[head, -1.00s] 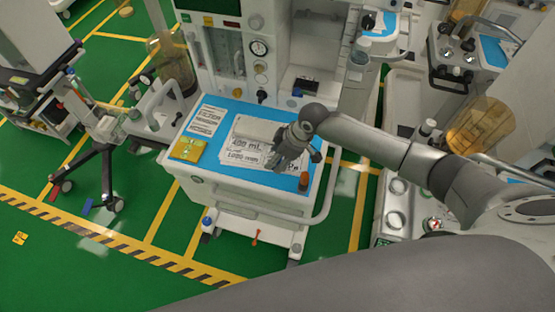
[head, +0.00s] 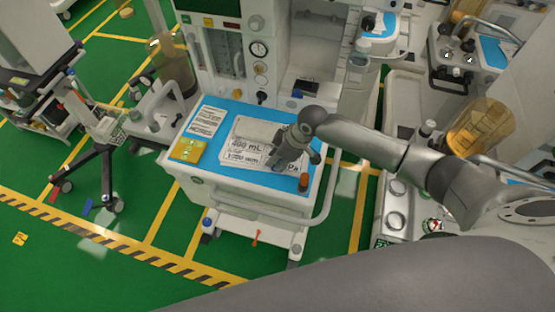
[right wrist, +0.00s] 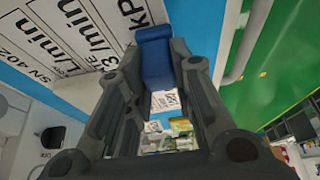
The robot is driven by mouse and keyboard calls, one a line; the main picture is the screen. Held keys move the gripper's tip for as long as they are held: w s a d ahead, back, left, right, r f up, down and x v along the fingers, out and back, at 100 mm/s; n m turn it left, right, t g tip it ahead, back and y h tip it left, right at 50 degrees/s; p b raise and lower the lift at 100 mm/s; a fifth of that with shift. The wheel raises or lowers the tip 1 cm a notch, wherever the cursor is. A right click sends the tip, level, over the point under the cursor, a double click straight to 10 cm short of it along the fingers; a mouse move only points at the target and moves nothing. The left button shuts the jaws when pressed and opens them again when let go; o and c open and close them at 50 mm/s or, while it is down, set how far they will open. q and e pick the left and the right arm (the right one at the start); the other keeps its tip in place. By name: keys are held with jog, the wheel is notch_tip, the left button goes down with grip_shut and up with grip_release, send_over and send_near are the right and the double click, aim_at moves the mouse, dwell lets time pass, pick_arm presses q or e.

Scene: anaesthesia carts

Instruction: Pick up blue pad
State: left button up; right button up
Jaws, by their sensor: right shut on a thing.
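My right gripper (head: 291,157) is over the front right part of a cart's blue top (head: 207,155). In the right wrist view my right gripper (right wrist: 163,64) is shut on the blue pad (right wrist: 155,58), a small dark blue block between its two fingers. In the head view the gripper mostly hides the pad. I cannot tell whether the pad still touches the cart top. My left gripper is not in view.
A white printed sheet (head: 245,130) lies on the blue top, with a yellow pad (head: 188,150) at its left and an orange-brown bottle (head: 304,182) near the right front corner. A white machine rises behind. Green floor (head: 120,258) is open in front.

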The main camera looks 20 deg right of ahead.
jog(key=shift+r, duration=0.1)
jog(key=shift+w+r+b, duration=0.1)
jog(key=shift+r+b, duration=0.4)
jog(key=shift+r, duration=0.1)
jog(key=s+a+r+b, duration=0.1)
jog(key=s+r+b, duration=0.3)
jog(key=s+r, duration=0.7)
jog(key=s, duration=0.3)
jog(key=shift+r, duration=0.3)
